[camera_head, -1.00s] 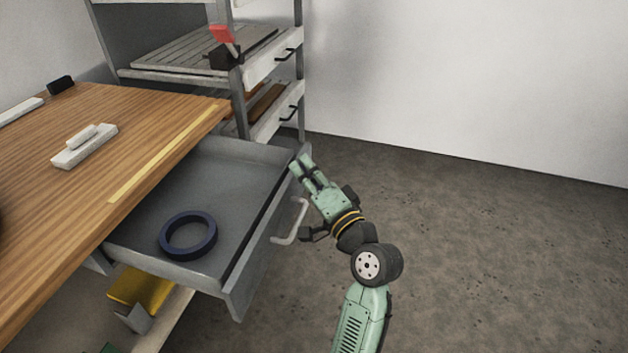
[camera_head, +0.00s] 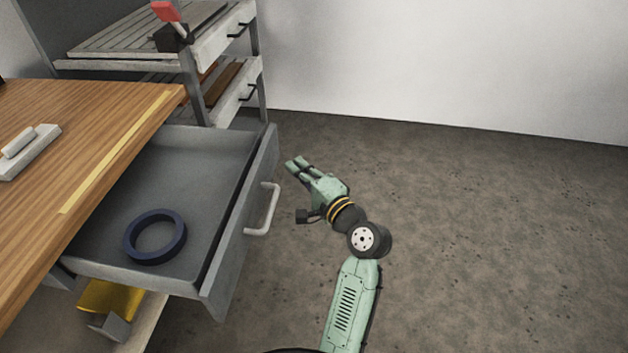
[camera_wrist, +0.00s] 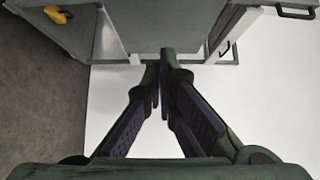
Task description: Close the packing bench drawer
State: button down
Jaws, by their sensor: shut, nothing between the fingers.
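The packing bench drawer (camera_head: 160,185) stands pulled out from under the wooden bench top in the head view. A dark blue ring (camera_head: 155,237) lies inside it. The drawer front has a pale bar handle (camera_head: 263,209) on its outer face. My gripper (camera_head: 293,163) is shut and empty, to the right of the drawer front near its far end, with a visible gap between them. In the wrist view my gripper's fingers (camera_wrist: 165,75) meet at the tips, with grey furniture surfaces beyond them.
The wooden bench top (camera_head: 80,130) carries a white block-like tool (camera_head: 28,150). A grey shelf rack (camera_head: 190,75) with black-handled drawers stands behind. A yellow object (camera_head: 108,297) sits below the drawer. The floor (camera_head: 480,230) to the right is clear.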

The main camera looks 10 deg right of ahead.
jog(key=shift+w+a, duration=0.2)
jog(key=shift+a, duration=0.5)
jog(key=shift+w+a, duration=0.2)
jog(key=shift+a, duration=0.5)
